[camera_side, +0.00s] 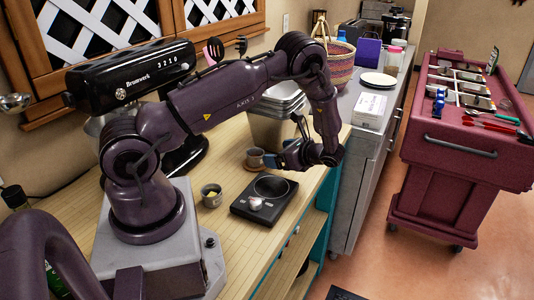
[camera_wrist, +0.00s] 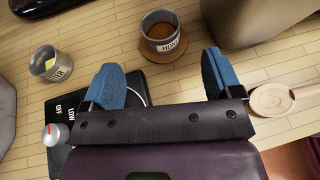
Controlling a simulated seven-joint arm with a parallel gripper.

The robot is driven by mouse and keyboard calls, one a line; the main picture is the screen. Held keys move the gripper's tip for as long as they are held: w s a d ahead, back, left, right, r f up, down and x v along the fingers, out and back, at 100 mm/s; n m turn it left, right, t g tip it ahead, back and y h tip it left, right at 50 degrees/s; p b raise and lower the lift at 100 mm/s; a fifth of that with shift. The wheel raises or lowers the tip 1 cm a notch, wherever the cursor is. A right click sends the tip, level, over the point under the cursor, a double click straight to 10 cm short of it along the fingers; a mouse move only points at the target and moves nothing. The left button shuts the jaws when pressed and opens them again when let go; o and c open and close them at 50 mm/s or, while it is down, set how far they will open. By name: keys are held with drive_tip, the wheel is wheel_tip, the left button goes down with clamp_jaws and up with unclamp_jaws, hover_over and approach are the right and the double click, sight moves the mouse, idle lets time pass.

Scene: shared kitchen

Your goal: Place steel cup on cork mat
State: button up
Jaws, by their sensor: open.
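A metal-looking cup (camera_wrist: 160,33) with a label starting "HON" and brown contents stands upright on a round brown cork mat (camera_wrist: 178,54). It also shows in the side view (camera_side: 255,155), just left of my gripper. A second grey cup (camera_wrist: 47,64) with a label and yellow contents stands on the counter to the left; it is left of the black hot plate in the side view (camera_side: 211,197). My gripper (camera_wrist: 161,68) is open and empty, its blue fingers apart and the cup on the mat lying beyond and between the tips. In the side view my gripper (camera_side: 277,158) is low over the counter.
A black hot plate (camera_side: 262,214) with a pale knob lies under and in front of my gripper. A round wooden thing (camera_wrist: 270,99) lies by the right finger. A woven basket (camera_side: 327,70) and a red cart (camera_side: 460,120) are farther right.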

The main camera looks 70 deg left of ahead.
drive_tip(key=shift+v, duration=0.9)
drive_tip(key=s+d+r+n+t+h, duration=0.1)
drive_tip(key=d+r+n+t+h, duration=0.15)
drive_tip(key=d+r, duration=0.5)
drive_tip(key=s+d+r+n+t+h, duration=0.15)
drive_tip(key=d+r+n+h, duration=0.25)
drive_tip(key=r, duration=0.7)
drive_tip(key=s+d+r+n+t+h, duration=0.4)
drive_tip(key=s+d+r+t, duration=0.4)
drive_tip(key=s+d+r, duration=0.2)
drive_tip(key=shift+s+d+t+h, duration=0.4)
drive_tip(key=shift+s+d, duration=0.2)
drive_tip(key=shift+d, duration=0.55)
